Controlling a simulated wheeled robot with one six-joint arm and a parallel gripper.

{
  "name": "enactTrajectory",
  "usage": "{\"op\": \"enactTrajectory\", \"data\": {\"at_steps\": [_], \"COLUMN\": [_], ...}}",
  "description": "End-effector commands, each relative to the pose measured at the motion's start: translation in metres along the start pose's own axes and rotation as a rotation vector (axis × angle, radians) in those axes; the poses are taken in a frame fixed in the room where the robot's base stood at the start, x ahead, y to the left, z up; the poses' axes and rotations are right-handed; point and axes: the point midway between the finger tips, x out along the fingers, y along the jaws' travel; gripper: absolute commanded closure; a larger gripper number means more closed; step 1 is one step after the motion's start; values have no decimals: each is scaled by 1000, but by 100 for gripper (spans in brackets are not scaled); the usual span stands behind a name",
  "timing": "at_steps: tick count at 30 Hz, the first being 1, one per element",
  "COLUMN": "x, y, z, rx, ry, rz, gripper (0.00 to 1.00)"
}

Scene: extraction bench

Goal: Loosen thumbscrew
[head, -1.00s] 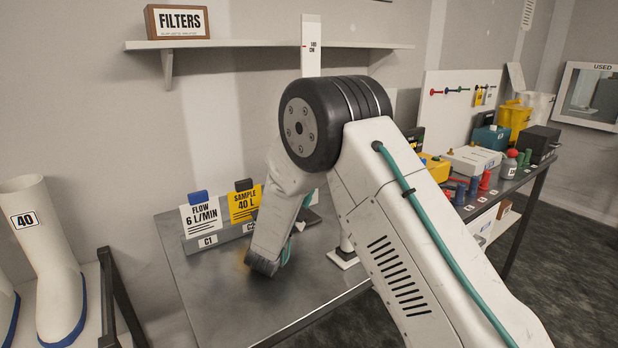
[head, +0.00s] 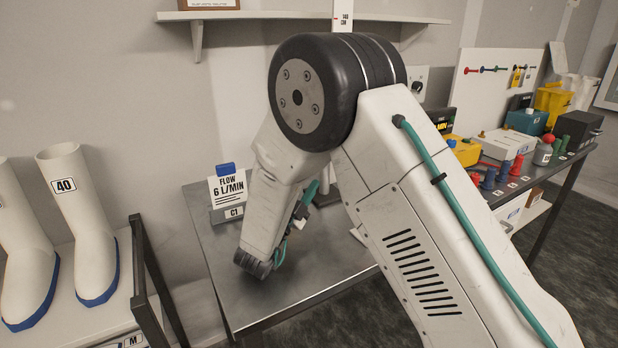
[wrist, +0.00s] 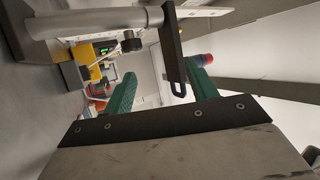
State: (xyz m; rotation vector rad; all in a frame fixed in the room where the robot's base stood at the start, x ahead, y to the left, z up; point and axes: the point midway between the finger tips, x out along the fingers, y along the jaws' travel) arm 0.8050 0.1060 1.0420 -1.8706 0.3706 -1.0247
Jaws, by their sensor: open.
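In the wrist view, my gripper (wrist: 163,72) has two green fingers standing apart with nothing clamped between them. A grey round post (wrist: 95,22) runs sideways across the top of that view. A small dark knob (wrist: 130,41), possibly the thumbscrew, sits beside the post, beyond my left-hand finger. I cannot tell whether anything touches. In the head view my arm hides most of the stand and my fingers.
The steel bench (head: 310,270) is clear at its front. A white FLOW card (head: 228,188) stands at its back left. White boots (head: 80,215) are on a rack at the left. A crowded side bench (head: 520,180) is at the right. A shelf (head: 260,16) is above.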

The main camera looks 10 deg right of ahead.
Motion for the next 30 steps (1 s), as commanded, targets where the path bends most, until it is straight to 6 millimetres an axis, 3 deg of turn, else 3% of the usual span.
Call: {"op": "enactTrajectory", "data": {"at_steps": [5,9,15,20,30], "x": [32,68,90,99,138], "y": [6,16,19,26,59], "z": [-2,-2,2,5,11], "rx": [38,136,276,304,302], "ry": [23,31,8,0,0], "rz": [166,431,676,721,717], "gripper": [43,43,43,43,43]}}
